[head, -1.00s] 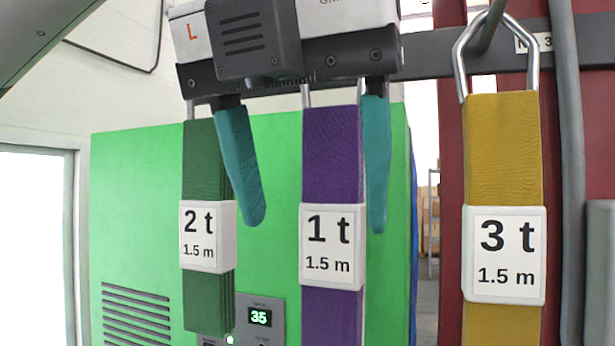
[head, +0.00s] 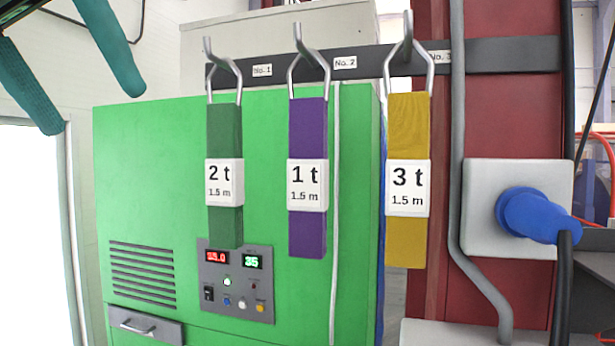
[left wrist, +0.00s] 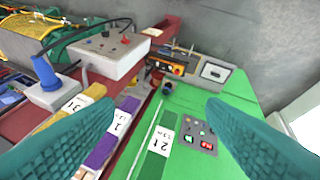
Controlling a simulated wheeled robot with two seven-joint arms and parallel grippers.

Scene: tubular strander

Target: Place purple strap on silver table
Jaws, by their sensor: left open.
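The purple strap (head: 308,222) hangs from the middle hook on the dark rail, with a white label reading 1 t, 1.5 m. It also shows in the left wrist view (left wrist: 101,152), between the green and yellow straps. My left gripper (head: 85,70) is at the upper left of the head view, well left of the straps. Its two teal fingers are spread and empty. In the left wrist view the fingers (left wrist: 160,130) stand wide apart with nothing between them. My right gripper and the silver table are not identifiable in these views.
A green strap (head: 224,130) hangs at left and a yellow strap (head: 408,120) at right, from the same rail (head: 500,55). A green cabinet (head: 150,180) with a control panel stands behind. A blue plug (head: 530,215) sits in a grey box at right.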

